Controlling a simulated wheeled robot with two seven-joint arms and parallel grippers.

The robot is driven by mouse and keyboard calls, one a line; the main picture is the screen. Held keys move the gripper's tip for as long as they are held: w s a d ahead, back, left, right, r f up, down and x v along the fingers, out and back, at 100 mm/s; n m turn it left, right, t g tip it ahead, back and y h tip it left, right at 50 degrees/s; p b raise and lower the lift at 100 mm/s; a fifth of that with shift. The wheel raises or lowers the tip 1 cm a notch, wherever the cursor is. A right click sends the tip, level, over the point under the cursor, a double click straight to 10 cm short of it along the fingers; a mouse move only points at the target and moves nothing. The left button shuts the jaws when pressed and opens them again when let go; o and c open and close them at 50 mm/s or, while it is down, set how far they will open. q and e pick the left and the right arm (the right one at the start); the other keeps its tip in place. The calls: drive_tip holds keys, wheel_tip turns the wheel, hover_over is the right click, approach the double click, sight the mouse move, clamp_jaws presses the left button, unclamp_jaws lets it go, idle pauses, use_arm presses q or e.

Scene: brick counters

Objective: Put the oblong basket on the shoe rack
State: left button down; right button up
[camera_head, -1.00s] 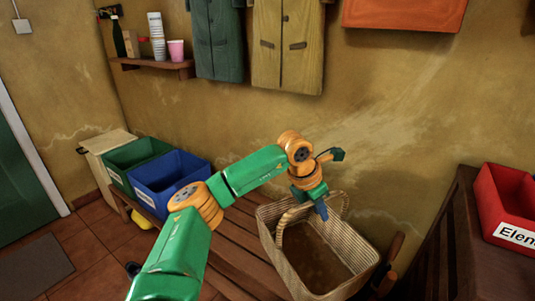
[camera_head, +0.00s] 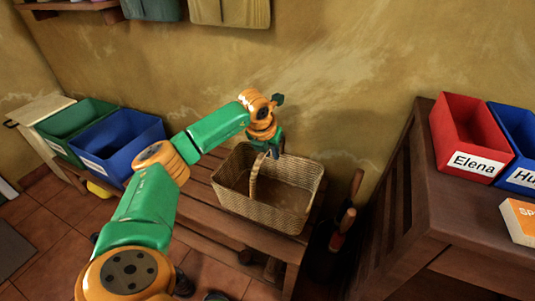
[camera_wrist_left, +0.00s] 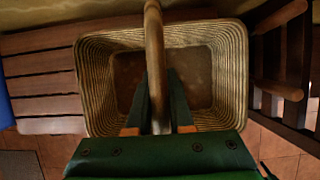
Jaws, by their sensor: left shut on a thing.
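The oblong basket (camera_head: 262,211) is pale woven wicker with a hoop handle, at the middle of the head view. It appears upright and empty, over the right end of a slatted wooden bench (camera_head: 203,205). I cannot tell whether it rests on the slats or is just above them. My left gripper (camera_head: 270,153) is shut on its handle, above the opening. In the left wrist view the gripper (camera_wrist_left: 160,102) has a finger on either side of the handle, and the basket's woven wall (camera_wrist_left: 95,80) shows around it. Which furniture is the shoe rack is unclear. My right gripper is out of view.
A dark wooden unit (camera_head: 455,215) stands right, bearing a red "Elena" bin (camera_head: 470,130), a blue bin (camera_head: 522,135) and an orange box (camera_head: 521,220). Between it and the bench are wooden-handled items (camera_head: 343,225). Blue (camera_head: 120,142) and green (camera_head: 72,128) bins stand left.

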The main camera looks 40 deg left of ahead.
use_arm(q)
wheel_tip(320, 180, down, 2)
drive_tip(key=shift+f, duration=0.2)
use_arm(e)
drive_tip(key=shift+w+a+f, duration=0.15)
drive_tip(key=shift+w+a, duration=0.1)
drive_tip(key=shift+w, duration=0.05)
use_arm(q)
drive_tip(key=c, duration=0.8)
unclamp_jaws()
drive_tip(key=p+v, duration=0.2)
drive_tip(key=v, duration=1)
drive_tip(key=shift+d, duration=0.1)
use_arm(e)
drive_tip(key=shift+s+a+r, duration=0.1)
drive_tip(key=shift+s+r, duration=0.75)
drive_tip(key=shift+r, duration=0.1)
